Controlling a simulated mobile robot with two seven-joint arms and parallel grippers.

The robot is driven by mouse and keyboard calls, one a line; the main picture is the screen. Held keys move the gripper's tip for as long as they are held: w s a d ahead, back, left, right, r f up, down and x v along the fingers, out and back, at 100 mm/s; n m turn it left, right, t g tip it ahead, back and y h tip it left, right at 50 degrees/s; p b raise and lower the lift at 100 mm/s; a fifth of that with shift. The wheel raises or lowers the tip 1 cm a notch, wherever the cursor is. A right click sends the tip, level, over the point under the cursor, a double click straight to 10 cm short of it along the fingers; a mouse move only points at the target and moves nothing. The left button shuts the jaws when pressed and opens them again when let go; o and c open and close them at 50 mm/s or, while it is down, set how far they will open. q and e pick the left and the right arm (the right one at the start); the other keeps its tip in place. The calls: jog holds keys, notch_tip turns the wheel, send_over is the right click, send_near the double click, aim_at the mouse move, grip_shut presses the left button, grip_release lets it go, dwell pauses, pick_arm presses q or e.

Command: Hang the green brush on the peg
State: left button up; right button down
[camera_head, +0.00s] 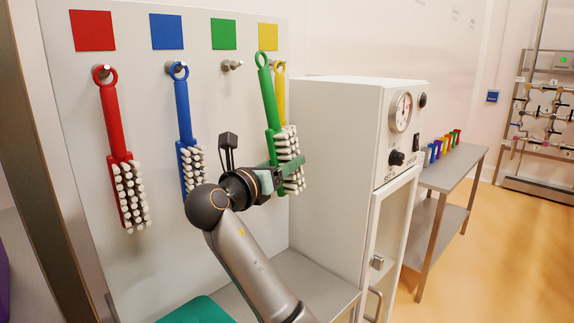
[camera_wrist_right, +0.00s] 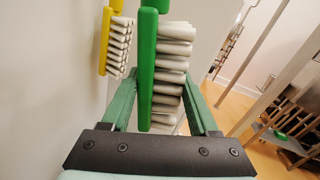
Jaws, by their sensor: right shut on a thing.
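The green brush (camera_head: 268,98) is upright with its ring at the top, in front of the yellow brush (camera_head: 281,80) in the head view. My right gripper (camera_head: 284,165) is shut on the green brush around its bristle block. The right wrist view shows the green brush (camera_wrist_right: 147,65) between the two green fingers (camera_wrist_right: 165,105). The bare peg (camera_head: 232,65) sticks out of the white board below the green square (camera_head: 223,34). The green brush's ring is to the right of this peg, apart from it. My left gripper is not in view.
A red brush (camera_head: 112,115) and a blue brush (camera_head: 183,105) hang on pegs to the left. The white board (camera_head: 60,80) is behind them. A white cabinet (camera_head: 335,150) with a gauge stands close on the right. A grey table (camera_head: 455,165) stands beyond it.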

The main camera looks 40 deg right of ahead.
jog(key=w+f, duration=0.1)
jog(key=w, duration=0.7)
jog(key=shift+w+a+f, duration=0.15)
jog(key=shift+a, duration=0.2)
dwell(0.4)
dwell(0.6)
jog(key=shift+c, duration=0.3)
grip_release()
